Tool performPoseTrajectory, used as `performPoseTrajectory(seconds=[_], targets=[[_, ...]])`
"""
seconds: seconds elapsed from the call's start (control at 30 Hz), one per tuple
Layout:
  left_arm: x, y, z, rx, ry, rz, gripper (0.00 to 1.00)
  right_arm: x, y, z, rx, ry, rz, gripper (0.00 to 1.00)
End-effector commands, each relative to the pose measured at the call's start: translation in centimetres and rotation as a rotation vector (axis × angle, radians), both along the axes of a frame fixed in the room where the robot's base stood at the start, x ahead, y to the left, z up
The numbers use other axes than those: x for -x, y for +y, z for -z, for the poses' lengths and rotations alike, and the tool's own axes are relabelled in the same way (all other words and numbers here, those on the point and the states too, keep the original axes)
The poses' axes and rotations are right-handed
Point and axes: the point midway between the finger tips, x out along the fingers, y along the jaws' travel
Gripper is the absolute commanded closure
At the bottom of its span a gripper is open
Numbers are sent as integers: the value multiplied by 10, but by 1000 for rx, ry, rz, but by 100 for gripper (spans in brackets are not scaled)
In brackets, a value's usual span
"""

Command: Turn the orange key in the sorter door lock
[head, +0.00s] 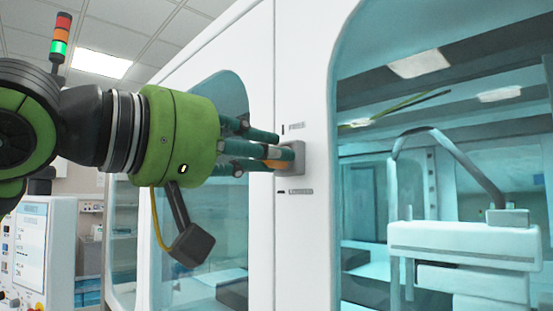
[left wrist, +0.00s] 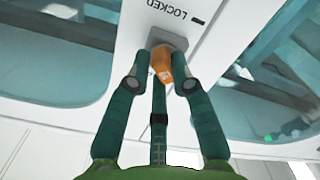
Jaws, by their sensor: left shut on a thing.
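The orange key (head: 279,164) sits at the grey lock block (head: 296,161) on the white door post. My left gripper (head: 270,150) reaches it from the left, its dark green fingers closed around the key and partly hiding it. In the left wrist view the key (left wrist: 163,58) is between the fingertips (left wrist: 161,74), against the grey lock (left wrist: 167,38). The "LOCKED" label (left wrist: 176,8) with a dark mark shows beside the lock, upside down. The key's exact turn angle is hard to tell. My right gripper is in neither view.
Glazed panels flank the white post (head: 301,240): a left window (head: 232,100) and a large right window (head: 350,110) with machinery behind it. A signal tower (head: 61,38) with its green section lit stands at the upper left. A control panel (head: 32,245) is at the lower left.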

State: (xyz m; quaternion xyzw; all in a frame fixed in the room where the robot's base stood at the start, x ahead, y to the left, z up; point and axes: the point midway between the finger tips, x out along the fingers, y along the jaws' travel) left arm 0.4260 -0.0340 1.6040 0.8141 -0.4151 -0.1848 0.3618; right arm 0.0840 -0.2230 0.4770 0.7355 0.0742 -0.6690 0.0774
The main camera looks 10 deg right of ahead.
Motion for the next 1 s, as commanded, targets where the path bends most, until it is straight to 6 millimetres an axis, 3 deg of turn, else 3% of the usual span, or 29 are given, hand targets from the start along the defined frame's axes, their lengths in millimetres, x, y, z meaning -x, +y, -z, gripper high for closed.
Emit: performPoseTrajectory(seconds=[0.23, 0.5, 0.83, 1.0], targets=[[-3, 3, -2, 18, 12, -10, 100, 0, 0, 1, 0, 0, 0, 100], [-4, 4, -3, 164, 211, -8, 100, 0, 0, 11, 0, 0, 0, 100], [-4, 4, -3, 183, 237, -8, 100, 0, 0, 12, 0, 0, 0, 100], [-4, 5, -2, 286, 376, -8, 100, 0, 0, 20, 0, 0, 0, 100]])
